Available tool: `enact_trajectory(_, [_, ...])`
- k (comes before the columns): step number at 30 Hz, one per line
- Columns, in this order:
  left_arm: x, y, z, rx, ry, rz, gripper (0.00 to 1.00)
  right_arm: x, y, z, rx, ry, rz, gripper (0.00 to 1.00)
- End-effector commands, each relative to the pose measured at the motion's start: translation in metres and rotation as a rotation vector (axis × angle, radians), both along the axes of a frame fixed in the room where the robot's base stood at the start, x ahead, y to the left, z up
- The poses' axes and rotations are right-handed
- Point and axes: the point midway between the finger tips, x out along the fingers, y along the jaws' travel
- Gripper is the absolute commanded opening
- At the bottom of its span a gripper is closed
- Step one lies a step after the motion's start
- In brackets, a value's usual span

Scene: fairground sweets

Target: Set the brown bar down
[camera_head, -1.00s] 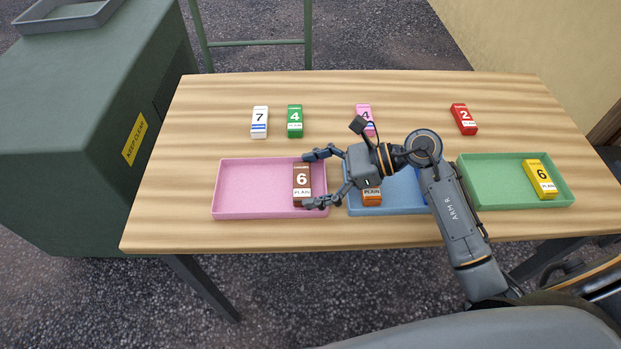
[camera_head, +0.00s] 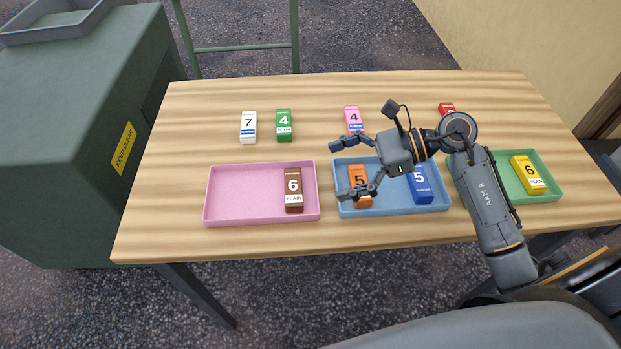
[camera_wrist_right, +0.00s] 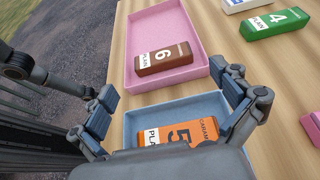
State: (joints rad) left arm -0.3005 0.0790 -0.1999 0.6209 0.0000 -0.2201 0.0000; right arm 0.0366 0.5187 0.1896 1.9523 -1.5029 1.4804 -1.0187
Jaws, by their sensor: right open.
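The brown bar (camera_head: 293,190), marked 6 and PLAIN, lies in the right part of the pink tray (camera_head: 234,219). It also shows in the right wrist view (camera_wrist_right: 166,58), inside the pink tray (camera_wrist_right: 184,76) and apart from the fingers. My right gripper (camera_head: 340,170) is open and empty. It hangs over the left part of the blue tray (camera_head: 399,210), to the right of the brown bar. Its two fingers are spread wide in the right wrist view (camera_wrist_right: 168,98). My left gripper does not show.
The blue tray holds an orange bar (camera_head: 358,175) and a blue bar (camera_head: 421,188). The green tray (camera_head: 553,198) holds a yellow bar (camera_head: 528,173). White (camera_head: 248,127), green (camera_head: 284,124), pink (camera_head: 352,117) and red (camera_head: 446,108) bars lie behind. The pink tray's left part is empty.

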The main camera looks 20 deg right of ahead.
Motion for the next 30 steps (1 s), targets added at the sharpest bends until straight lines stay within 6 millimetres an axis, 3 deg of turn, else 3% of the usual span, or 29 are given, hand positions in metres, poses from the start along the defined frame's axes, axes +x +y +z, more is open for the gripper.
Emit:
enact_trajectory(3, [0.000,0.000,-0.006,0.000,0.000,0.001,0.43,-0.006,-0.020,0.007,-0.004,0.000,0.000,1.00])
enact_trajectory(9, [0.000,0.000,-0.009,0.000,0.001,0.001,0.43,-0.011,-0.037,0.016,0.000,-0.001,0.000,1.00])
enact_trajectory(26, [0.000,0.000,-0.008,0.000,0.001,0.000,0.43,-0.012,-0.039,0.019,0.001,-0.002,0.001,1.00])
enact_trajectory(30, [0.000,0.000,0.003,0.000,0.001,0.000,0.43,-0.012,-0.039,0.030,0.001,-0.003,0.001,1.00])
